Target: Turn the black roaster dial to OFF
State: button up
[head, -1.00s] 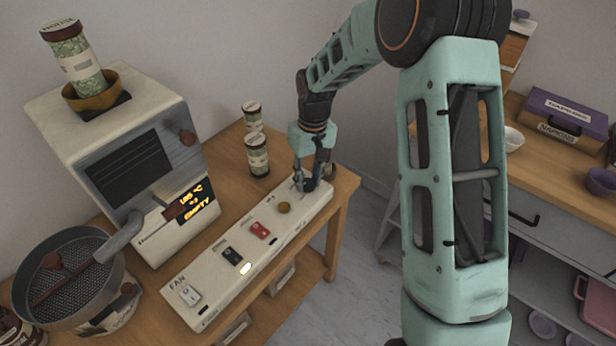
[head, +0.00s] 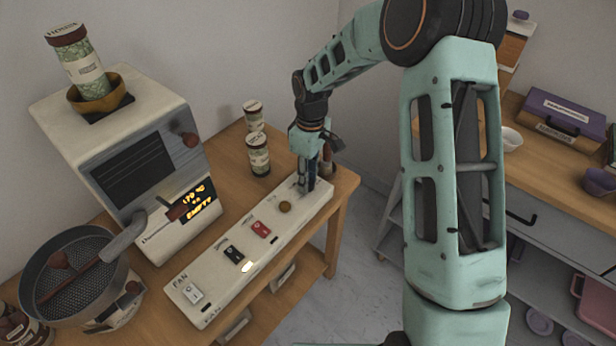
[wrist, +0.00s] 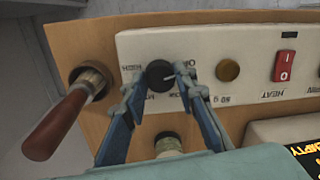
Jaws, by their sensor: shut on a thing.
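The black roaster dial (wrist: 160,75) sits at the end of the long cream control panel (wrist: 205,42). In the wrist view its pale pointer mark points right, slightly upward; small labels surround it, including HIGH on its left, and the label at its upper right is partly covered. My gripper (wrist: 160,83) has its two blue-grey fingers on either side of the dial, shut on it. In the head view my gripper (head: 308,188) reaches down onto the far right end of the panel (head: 212,290) and hides the dial.
A round brown button (head: 285,207), a red switch (head: 261,229) and a black switch (head: 234,255) line the panel. The roaster (head: 160,115) stands left. Two canisters (head: 258,155) stand behind the panel. A wooden-handled lever (wrist: 58,122) is close beside my gripper.

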aim_at(310, 179)
dwell(0.4)
jog(key=o, duration=1.2)
jog(key=shift+c, duration=0.2)
notch_tip(310, 179, up, 12)
jog(key=shift+w+d, duration=0.15)
jog(key=shift+w, duration=0.25)
